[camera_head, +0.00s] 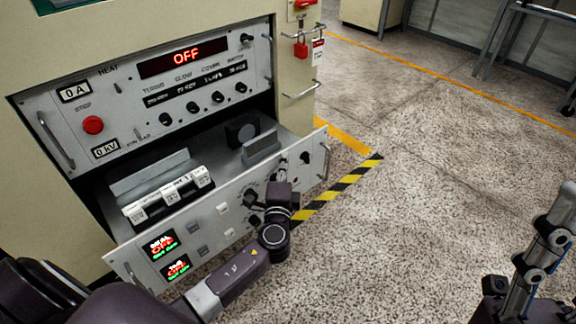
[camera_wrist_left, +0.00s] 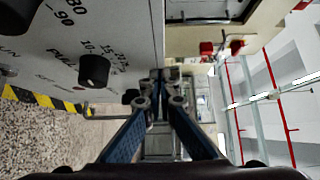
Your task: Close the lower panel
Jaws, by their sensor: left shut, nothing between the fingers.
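The lower panel (camera_head: 225,213) is a grey front with knobs, small displays and a handle at each end. It stands pulled out from the cabinet like a drawer, with its inside showing behind it. My left gripper (camera_head: 281,177) is in front of the panel's right half, fingers shut and empty. In the left wrist view its fingertips (camera_wrist_left: 165,76) are at the edge of the panel face (camera_wrist_left: 100,40); I cannot tell whether they touch it. My right gripper (camera_head: 496,287) is only partly in view at the lower right, away from the panel; its fingers are unclear.
The upper panel (camera_head: 165,90), with a red OFF display and a red button, sits flush in the cabinet (camera_head: 60,185). A red padlock (camera_head: 301,50) hangs at the cabinet's right edge. Yellow-black tape (camera_head: 335,190) marks the floor; the floor to the right is clear.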

